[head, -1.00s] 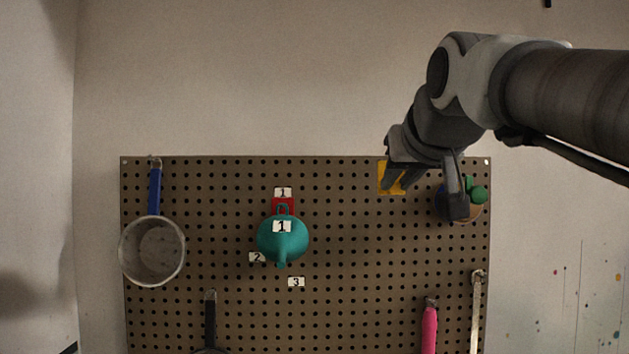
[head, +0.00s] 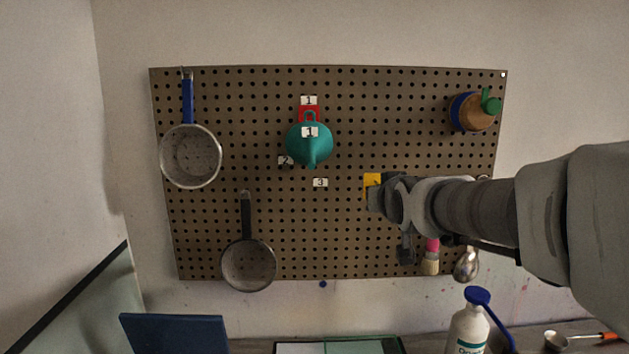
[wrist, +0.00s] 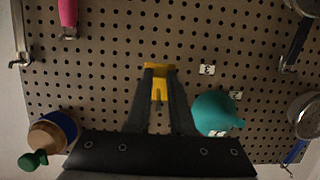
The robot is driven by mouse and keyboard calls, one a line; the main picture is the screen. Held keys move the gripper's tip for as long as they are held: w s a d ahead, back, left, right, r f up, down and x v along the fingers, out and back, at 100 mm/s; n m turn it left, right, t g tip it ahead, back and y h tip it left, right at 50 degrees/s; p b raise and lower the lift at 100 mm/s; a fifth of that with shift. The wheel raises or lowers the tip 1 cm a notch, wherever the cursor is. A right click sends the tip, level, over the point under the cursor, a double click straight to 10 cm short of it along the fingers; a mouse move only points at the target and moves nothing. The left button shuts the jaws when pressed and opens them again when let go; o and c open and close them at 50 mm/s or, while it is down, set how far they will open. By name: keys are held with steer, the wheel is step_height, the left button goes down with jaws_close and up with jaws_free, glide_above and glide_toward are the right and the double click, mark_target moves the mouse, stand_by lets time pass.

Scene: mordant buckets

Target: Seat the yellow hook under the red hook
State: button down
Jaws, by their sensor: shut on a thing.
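The yellow hook (head: 373,181) is held in my gripper (head: 383,194), in front of the pegboard's right half. In the wrist view, the yellow hook (wrist: 159,85) sits between the two fingertips of my gripper (wrist: 159,76), its plate facing the board. I cannot tell whether it touches the board. The red hook (head: 309,114) is fixed on the upper middle of the board, left of and above the yellow one. A teal funnel (head: 309,145) marked 1 hangs from it and covers its lower part. The funnel (wrist: 212,113) also shows in the wrist view; the red hook is hidden there.
Two pans (head: 191,155) hang at left, a round brown item (head: 472,111) at upper right, a brush (head: 430,262) at lower right. A white bottle (head: 467,330) stands below. Bare board lies under the funnel.

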mark_target(370, 182)
steer(key=shift+f+b, duration=0.1)
steer(key=shift+b, duration=0.2)
steer(key=shift+w+b, duration=0.35)
steer(key=shift+w, duration=2.5)
steer(key=shift+w+b, duration=0.6)
steer(key=shift+w, duration=0.6)
steer(key=c, duration=0.7)
jaws_free()
steer(key=b+v, duration=0.1)
steer(key=v, duration=1.6)
steer(key=shift+s+b, duration=0.25)
steer(key=shift+b, duration=0.05)
